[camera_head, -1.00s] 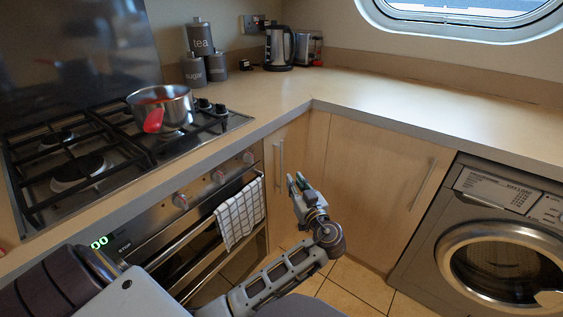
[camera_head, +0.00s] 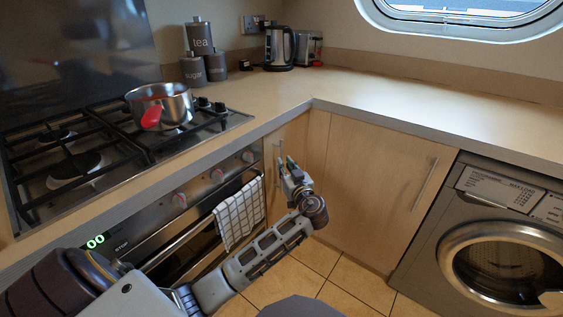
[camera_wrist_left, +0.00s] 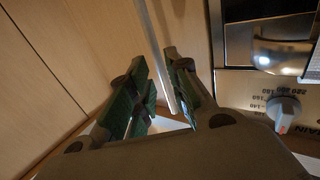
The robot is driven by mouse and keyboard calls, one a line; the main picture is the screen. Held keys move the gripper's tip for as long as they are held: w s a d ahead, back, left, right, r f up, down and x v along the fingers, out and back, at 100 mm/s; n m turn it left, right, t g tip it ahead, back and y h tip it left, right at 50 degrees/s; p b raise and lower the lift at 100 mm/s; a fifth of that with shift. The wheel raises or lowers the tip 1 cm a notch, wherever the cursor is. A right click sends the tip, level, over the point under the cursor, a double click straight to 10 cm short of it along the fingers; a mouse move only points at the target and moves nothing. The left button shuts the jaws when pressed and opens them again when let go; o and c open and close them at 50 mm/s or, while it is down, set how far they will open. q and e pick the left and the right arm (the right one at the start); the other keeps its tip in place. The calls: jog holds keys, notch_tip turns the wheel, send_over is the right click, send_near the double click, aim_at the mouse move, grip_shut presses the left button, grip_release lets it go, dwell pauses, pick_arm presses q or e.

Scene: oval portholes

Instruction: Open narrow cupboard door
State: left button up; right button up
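The narrow cupboard door (camera_head: 291,135) is pale wood, between the oven and the inner corner of the units, and looks shut. Its upright metal bar handle (camera_head: 280,149) also shows in the left wrist view (camera_wrist_left: 158,47). My left gripper (camera_head: 284,169) is at the lower part of this handle, covering some of it. In the left wrist view, my left gripper (camera_wrist_left: 157,75) is open, with one green-padded finger on each side of the bar. A gap shows beside the bar, so the fingers do not look closed on it. My right gripper is not in view.
The oven (camera_head: 190,215), with knobs and a checked towel (camera_head: 239,214) on its rail, stands just left of the narrow door. A wider cupboard door (camera_head: 368,190) and a washing machine (camera_head: 490,240) are to the right. A pan (camera_head: 176,104) sits on the hob above.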

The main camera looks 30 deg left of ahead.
pick_arm(q)
jog(key=x, duration=0.4)
jog(key=shift+w+a+b, duration=0.2)
jog(key=shift+b, duration=0.1)
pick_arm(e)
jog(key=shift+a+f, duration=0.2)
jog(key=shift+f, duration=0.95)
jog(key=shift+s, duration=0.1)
pick_arm(q)
jog(key=c, duration=0.3)
grip_shut()
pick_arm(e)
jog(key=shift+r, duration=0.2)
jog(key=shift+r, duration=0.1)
